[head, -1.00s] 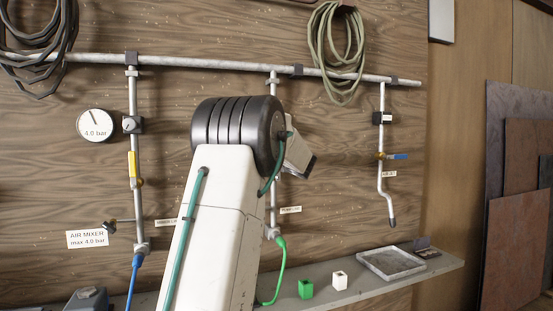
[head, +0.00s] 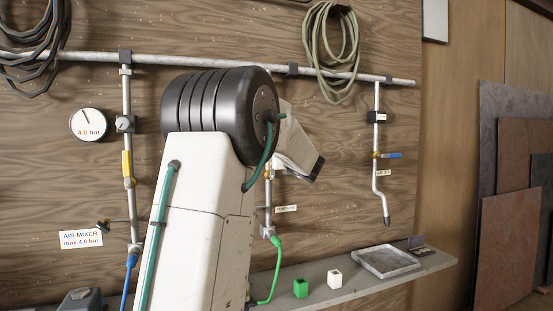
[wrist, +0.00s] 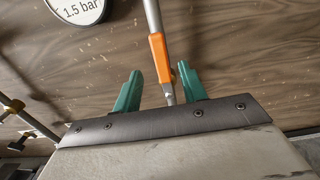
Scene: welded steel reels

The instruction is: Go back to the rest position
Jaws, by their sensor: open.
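My gripper (wrist: 160,68) shows in the wrist view with its two green fingers spread apart and nothing held between them. An orange valve lever (wrist: 160,58) on a grey pipe appears between the fingers in the picture. Whether it is clear of them in depth is hard to tell. In the head view my arm stands in front of the board, its dark ribbed joint (head: 222,112) raised. A pale arm link (head: 300,145) points right behind it. The gripper itself is hidden in the head view.
The wooden board carries a horizontal pipe (head: 220,62), a yellow-handled valve (head: 127,165), a blue-handled valve (head: 391,155), a gauge (head: 89,124) and hung hoses (head: 331,50).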

